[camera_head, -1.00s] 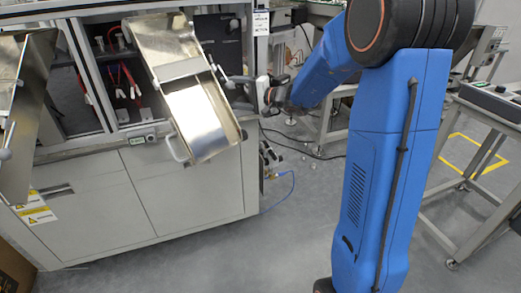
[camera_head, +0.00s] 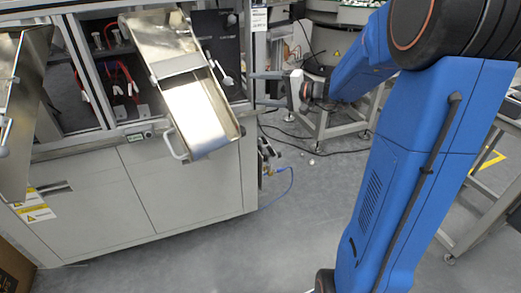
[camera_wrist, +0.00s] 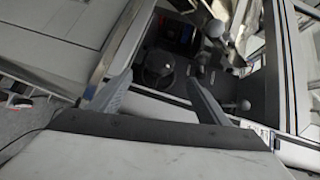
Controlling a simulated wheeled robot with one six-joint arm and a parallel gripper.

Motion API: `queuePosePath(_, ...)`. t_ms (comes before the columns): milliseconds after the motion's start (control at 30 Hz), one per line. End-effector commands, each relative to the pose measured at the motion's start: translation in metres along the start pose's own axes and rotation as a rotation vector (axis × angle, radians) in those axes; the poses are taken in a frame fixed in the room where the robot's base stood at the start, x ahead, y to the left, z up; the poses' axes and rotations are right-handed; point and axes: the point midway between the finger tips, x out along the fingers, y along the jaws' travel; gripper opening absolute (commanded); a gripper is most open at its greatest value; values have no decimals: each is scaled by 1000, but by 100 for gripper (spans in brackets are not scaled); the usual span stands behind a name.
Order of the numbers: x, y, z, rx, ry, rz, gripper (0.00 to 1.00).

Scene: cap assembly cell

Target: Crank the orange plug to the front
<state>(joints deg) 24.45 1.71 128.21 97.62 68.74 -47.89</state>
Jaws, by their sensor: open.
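My gripper (camera_head: 257,89) is at the right front corner of the grey machine cabinet (camera_head: 190,195). Its two fingers point left and are spread apart, with nothing between them. In the wrist view the open fingers (camera_wrist: 158,78) reach toward a dark recess. A dark round part (camera_wrist: 160,66) lies in that recess beyond the fingertips. A small white ball knob (camera_wrist: 245,105) shows to the right of the right finger. I cannot make out an orange plug in either view.
A tilted shiny metal chute (camera_head: 205,110) with a ball-ended lever (camera_head: 228,80) hangs on the cabinet front, left of my gripper. Another metal chute (camera_head: 22,100) is at the far left. A blue cable (camera_head: 285,190) lies on the floor. Open grey floor (camera_head: 240,260) is in front.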

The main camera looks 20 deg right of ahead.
Motion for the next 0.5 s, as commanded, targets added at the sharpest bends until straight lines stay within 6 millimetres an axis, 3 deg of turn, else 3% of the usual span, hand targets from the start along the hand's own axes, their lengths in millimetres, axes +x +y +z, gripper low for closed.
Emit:
queuePosePath(333, -46, 0, 0, 1, 1, 0, 70)
queuePosePath(500, -43, -2, 20, -9, -41, 32, 70)
